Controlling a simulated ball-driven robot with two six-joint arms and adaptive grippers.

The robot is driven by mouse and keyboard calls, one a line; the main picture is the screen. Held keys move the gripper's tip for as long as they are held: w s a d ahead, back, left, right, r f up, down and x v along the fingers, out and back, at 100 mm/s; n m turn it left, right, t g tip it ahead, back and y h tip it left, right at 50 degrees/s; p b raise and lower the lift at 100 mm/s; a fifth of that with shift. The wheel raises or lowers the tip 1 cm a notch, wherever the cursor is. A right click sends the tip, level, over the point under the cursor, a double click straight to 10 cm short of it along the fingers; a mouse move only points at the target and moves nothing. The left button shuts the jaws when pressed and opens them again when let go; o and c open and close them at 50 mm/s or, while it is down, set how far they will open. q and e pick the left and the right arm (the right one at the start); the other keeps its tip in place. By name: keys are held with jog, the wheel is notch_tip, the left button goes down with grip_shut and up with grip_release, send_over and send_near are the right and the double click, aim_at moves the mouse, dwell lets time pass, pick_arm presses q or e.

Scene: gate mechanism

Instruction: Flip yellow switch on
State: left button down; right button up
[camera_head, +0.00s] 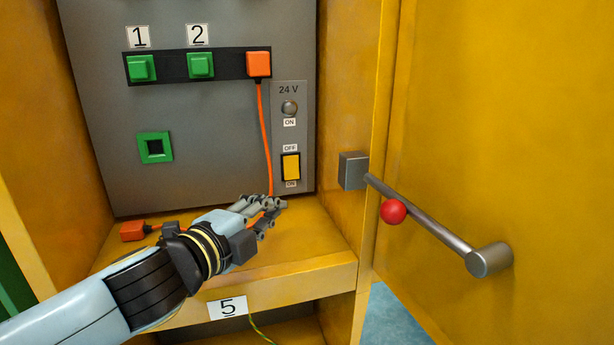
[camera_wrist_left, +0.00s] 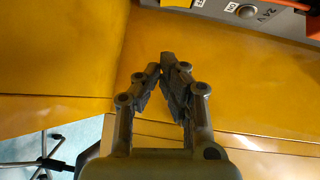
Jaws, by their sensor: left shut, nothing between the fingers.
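The yellow switch (camera_head: 291,167) is on the grey 24 V panel, between an OFF label above and an ON label below. A round grey lamp (camera_head: 289,107) sits above it and looks unlit; it also shows in the left wrist view (camera_wrist_left: 247,12). My left gripper (camera_head: 273,212) is shut and empty, below and slightly left of the switch, apart from it. Its closed fingers also show in the left wrist view (camera_wrist_left: 163,70). The switch itself is not clearly visible in the wrist view. My right gripper is not in view.
An orange plug (camera_head: 258,64) with an orange cable hangs left of the switch. Another orange plug (camera_head: 132,231) lies on the yellow shelf (camera_head: 310,250). The open yellow door (camera_head: 520,120) with its grey handle (camera_head: 430,225) and red ball (camera_head: 393,211) stands at the right.

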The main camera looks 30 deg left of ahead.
aim_at(291, 168)
pick_arm(q)
jog(key=shift+w, duration=0.45)
jog(key=w, duration=0.8)
jog(key=shift+w+a+f+p, duration=0.15)
jog(key=shift+a+f+p, duration=0.2)
jog(key=shift+f+p, duration=0.05)
jog(key=w+a, duration=0.1)
jog(key=w+a+b, duration=0.1)
jog(key=shift+w+a+f, duration=0.15)
jog(key=shift+w+f, duration=0.15)
jog(key=shift+f, duration=0.1)
jog(key=shift+w+a, duration=0.3)
jog(key=shift+a, duration=0.05)
